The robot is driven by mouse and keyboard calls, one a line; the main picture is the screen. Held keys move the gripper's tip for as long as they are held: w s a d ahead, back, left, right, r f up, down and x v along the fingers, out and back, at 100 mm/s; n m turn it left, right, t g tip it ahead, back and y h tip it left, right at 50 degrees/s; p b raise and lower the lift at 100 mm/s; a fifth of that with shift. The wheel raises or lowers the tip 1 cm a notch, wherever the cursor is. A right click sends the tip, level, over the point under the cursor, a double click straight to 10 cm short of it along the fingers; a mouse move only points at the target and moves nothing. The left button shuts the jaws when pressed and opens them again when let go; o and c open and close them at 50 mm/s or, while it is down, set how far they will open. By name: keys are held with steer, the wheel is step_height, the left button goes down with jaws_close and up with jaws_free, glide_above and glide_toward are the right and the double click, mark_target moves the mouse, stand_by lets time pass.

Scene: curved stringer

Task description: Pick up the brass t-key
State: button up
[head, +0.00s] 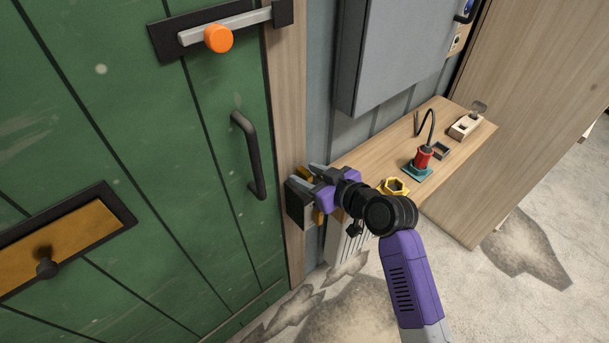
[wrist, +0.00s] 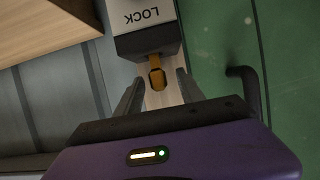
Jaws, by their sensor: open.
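In the wrist view the brass t-key (wrist: 157,77) sticks out of the dark end of a box marked LOCK (wrist: 147,20). My gripper (wrist: 159,84) is open, with one finger on each side of the key's outer end. A gap shows between the key and each finger; contact is not visible. In the head view my gripper (head: 312,177) is at the dark lock box (head: 298,208) beside the door frame. Brass-coloured parts show around it there, but my gripper partly hides them and I cannot tell which is the key.
A green door (head: 215,150) with a dark handle (head: 248,155) stands to the left. A wooden bench (head: 370,145) at right holds a red tool (head: 423,158), a yellow hexagonal ring (head: 393,187) and a small wooden block (head: 465,126). A grey cabinet (head: 400,50) hangs above it.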

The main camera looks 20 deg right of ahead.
steer(key=shift+x, duration=0.75)
steer(key=shift+c, duration=0.4)
jaws_close()
steer(key=shift+r, duration=0.1)
